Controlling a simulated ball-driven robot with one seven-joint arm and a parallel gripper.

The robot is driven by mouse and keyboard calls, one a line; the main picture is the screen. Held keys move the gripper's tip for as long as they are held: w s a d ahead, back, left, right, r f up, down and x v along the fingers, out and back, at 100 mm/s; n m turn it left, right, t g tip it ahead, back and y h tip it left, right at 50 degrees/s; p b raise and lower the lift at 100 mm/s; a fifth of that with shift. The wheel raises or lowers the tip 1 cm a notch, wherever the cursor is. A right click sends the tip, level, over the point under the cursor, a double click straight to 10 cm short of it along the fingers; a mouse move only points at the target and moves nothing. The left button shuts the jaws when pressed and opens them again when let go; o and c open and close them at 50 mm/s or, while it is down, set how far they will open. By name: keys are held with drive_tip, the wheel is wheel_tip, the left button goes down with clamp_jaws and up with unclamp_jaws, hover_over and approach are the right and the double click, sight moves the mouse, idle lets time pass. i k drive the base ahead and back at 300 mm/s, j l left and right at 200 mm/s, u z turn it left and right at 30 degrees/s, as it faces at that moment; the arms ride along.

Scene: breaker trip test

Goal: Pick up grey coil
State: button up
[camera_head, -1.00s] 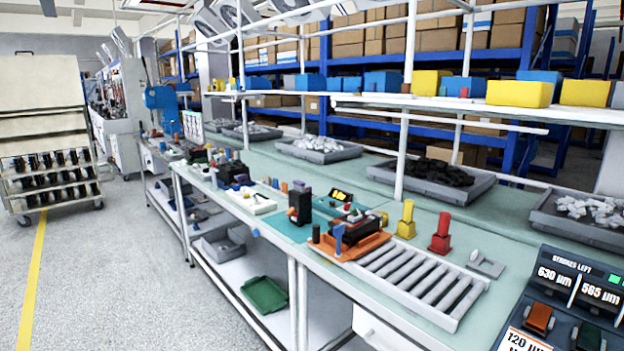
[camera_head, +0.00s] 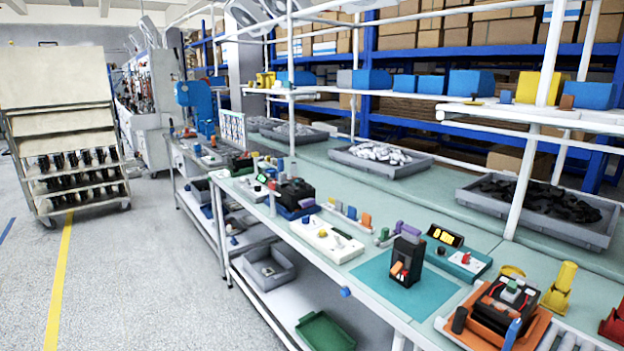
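I cannot clearly pick out a grey coil at this size. A small grey-green part (camera_head: 384,237) lies on the bench to the left of a black breaker (camera_head: 406,259), but I cannot tell whether it is a coil. The breaker stands upright on a teal mat (camera_head: 372,279). A white tray (camera_head: 313,238) with small coloured parts lies farther left, with several coloured blocks behind it. My gripper is not in view.
An orange fixture (camera_head: 459,320) holding a black device is at the lower right, near a yellow stand (camera_head: 560,288) and a red one (camera_head: 614,326). A grey bin of dark parts (camera_head: 600,235) sits behind. The floor (camera_head: 150,270) left of the bench is clear.

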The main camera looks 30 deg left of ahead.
sight(282, 177)
drive_tip(key=i+j+z, duration=0.2)
drive_tip(key=i+j, duration=0.15)
drive_tip(key=j, duration=0.95)
drive_tip(key=i+j+z, duration=0.2)
drive_tip(key=j, duration=1.15)
drive_tip(key=i+j+z, duration=0.2)
drive_tip(key=j, duration=1.15)
drive_tip(key=j+z, duration=0.2)
drive_tip(key=j, duration=1.2)
drive_tip(key=i, duration=0.05)
